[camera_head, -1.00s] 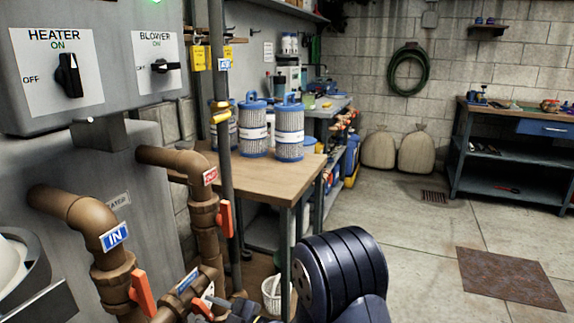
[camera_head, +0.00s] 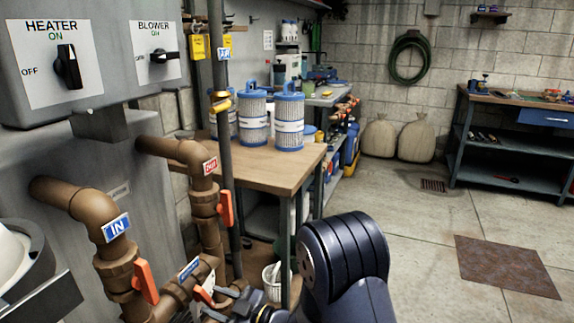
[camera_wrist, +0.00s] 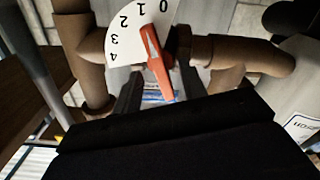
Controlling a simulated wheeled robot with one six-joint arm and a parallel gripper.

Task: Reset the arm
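My gripper (camera_wrist: 158,92) shows in the wrist view as two dark fingers spread apart, with a gap between them. An orange valve handle (camera_wrist: 155,62) lies in line with that gap, over a white dial (camera_wrist: 120,42) numbered 0 to 4. I cannot tell whether the handle touches a finger. In the head view my gripper (camera_head: 222,302) is low beside the brown pipes, partly cut off by the lower edge. My dark blue arm (camera_head: 345,260) is bent, its rounded joint raised in the lower middle.
Brown pipes (camera_head: 95,225) with orange handles stand close at the left, below a grey control box (camera_head: 95,95). A wooden table (camera_head: 270,170) holds blue-and-white filter cartridges (camera_head: 289,122). A white bucket (camera_head: 272,285) stands on the floor beneath. Open floor (camera_head: 410,220) lies to the right.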

